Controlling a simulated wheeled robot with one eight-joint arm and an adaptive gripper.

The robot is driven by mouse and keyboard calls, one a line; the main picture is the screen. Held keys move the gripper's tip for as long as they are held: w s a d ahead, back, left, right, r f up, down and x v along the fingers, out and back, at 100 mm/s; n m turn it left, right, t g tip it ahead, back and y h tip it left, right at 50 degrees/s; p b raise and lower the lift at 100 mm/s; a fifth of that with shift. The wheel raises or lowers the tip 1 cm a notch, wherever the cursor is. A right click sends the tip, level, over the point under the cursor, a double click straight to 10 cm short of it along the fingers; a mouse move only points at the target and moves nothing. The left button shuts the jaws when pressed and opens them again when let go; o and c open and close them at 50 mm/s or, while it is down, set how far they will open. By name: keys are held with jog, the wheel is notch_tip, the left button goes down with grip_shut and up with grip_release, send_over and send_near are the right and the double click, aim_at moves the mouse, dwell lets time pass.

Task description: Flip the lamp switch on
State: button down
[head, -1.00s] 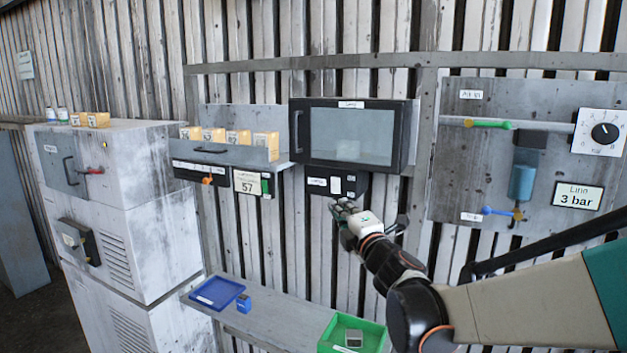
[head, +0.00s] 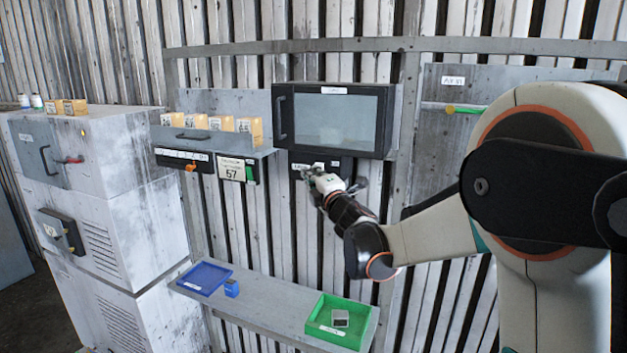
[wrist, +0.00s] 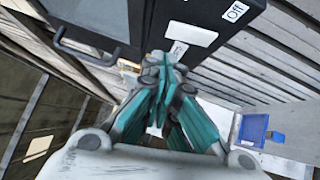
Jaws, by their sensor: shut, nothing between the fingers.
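A black switch box (head: 345,164) with white labels hangs under the dark-framed window cabinet (head: 335,120). I cannot tell which way the switch is set. My gripper (head: 312,172) is at the front of the box in the head view and covers part of it. In the wrist view my gripper (wrist: 160,62) is shut and empty, its fingertips close to the smaller label. I cannot tell whether they touch the box.
Below, a ledge (head: 265,305) holds a blue tray (head: 204,278), a small blue block (head: 231,287) and a green tray (head: 340,322). My arm hides much of the right panel.

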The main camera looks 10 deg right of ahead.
jog(key=shift+w+d+r, duration=0.25)
jog(key=shift+w+d, duration=0.45)
jog(key=shift+w, duration=0.2)
jog(key=shift+d, duration=0.1)
jog(key=shift+w+d+r, duration=0.25)
jog(key=shift+w+r, duration=0.1)
jog(key=shift+a, duration=0.1)
